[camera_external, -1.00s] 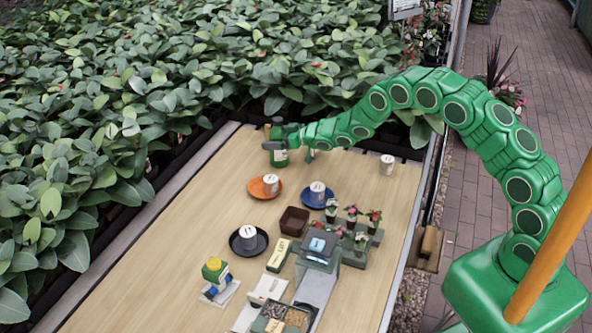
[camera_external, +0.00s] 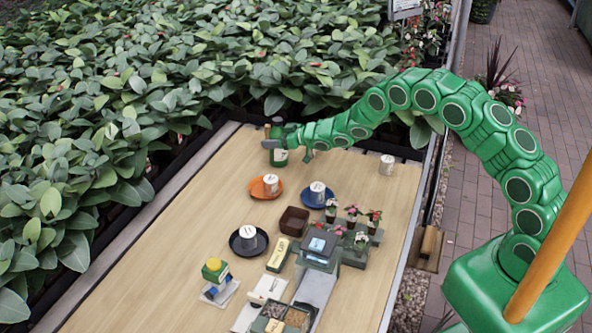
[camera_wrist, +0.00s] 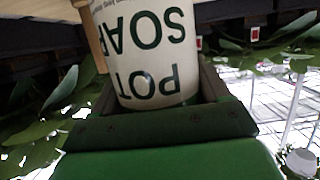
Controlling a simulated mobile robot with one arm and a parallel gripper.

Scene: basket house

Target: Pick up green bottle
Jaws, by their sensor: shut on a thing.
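The green bottle (camera_external: 280,157) stands at the far end of the wooden table, near the plants. My gripper (camera_external: 273,143) is at its upper part and is shut on it. In the wrist view the bottle's white label (camera_wrist: 152,60) fills the middle between the fingers, with "POT SOAP" in dark green letters upside down. The bottle's top is largely hidden by my gripper in the outside view. I cannot tell whether its base touches the table.
An orange plate (camera_external: 257,193) and a blue plate (camera_external: 306,201) with white cups are nearer. A lone white cup (camera_external: 386,165) stands at right. A brown box (camera_external: 293,221), black plate (camera_external: 234,245) and several potted flowers crowd the front. The table's left side is clear.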

